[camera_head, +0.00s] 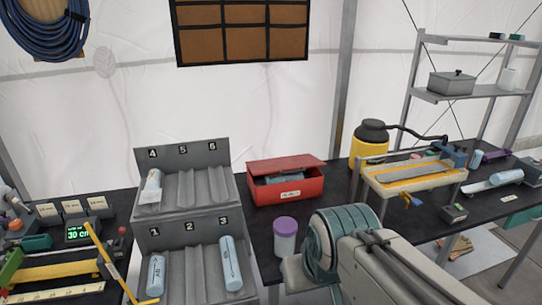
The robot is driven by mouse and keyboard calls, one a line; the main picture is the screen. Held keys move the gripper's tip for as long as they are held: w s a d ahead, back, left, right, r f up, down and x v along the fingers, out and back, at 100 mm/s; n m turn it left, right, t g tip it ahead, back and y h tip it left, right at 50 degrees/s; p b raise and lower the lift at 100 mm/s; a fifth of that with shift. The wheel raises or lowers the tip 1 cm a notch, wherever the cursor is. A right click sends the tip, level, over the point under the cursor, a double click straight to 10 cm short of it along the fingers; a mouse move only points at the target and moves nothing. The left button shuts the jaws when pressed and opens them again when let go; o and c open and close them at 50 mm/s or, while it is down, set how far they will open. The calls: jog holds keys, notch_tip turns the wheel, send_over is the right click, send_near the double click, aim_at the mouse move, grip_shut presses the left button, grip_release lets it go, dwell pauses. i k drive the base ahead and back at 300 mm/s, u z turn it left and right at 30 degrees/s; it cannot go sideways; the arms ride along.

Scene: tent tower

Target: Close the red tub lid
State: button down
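The red tub (292,193) sits on the dark table, in the middle of the head view. It is a low box with a white label on its front. Its red lid (287,163) is raised above the rim, and a dark gap shows along the front. Pale blue-grey contents (283,179) show in the gap. My arm comes in from the lower right, in front of the table. My gripper's fingers are not in view, so I cannot see whether they hold anything.
A purple-capped jar (286,238) stands in front of the tub, close to my arm. A grey numbered rack (186,211) with pale blue cylinders stands left of the tub. A yellow container (368,148) and a yellow-edged tray (415,187) stand to the right.

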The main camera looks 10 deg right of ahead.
aim_at(280, 164)
jog(key=z, duration=0.1)
jog(key=i, duration=0.85)
jog(key=z, duration=0.4)
